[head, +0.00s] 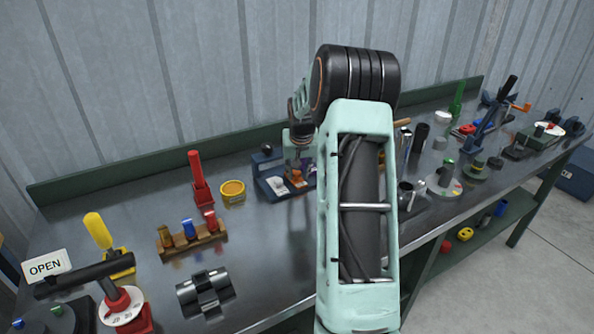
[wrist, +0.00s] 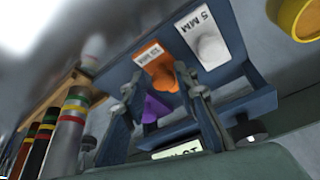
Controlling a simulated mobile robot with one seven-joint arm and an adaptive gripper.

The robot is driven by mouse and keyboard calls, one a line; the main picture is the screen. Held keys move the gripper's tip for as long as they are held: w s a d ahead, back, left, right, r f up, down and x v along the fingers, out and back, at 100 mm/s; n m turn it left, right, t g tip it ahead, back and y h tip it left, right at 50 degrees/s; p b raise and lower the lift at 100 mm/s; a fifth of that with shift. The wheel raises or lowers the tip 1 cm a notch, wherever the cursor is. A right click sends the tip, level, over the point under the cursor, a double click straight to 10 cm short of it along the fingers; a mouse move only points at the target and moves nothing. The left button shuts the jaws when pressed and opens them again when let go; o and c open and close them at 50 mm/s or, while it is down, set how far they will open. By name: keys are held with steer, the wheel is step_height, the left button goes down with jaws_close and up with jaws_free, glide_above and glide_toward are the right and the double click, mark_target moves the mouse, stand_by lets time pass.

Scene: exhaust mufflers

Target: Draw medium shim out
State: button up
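A blue shim holder (head: 264,159) stands near the back of the bench, and it also shows in the wrist view (wrist: 258,104). In the wrist view it carries a white shim (wrist: 203,40) marked 5 MM, an orange shim (wrist: 149,57) whose label is hard to read, and a purple shim (wrist: 154,109). The orange one lies between the other two. My gripper (wrist: 155,80) is open, its fingertips apart on either side of the orange shim's lower part. I cannot tell whether they touch it. In the head view my gripper (head: 298,172) is over the holder, partly hiding the shims.
A yellow round tin (head: 232,190) and a red-handled tool (head: 199,178) stand left of the holder. A wooden rack (head: 190,238) with coloured plugs is nearer the front. Striped cylinders (wrist: 66,135) stand close by at left in the wrist view. My arm hides the bench's middle.

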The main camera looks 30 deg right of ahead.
steer(key=shift+w+r, duration=0.1)
steer(key=shift+r, duration=0.55)
steer(key=v, duration=1.1)
steer(key=shift+s, duration=0.25)
steer(key=shift+f, duration=0.1)
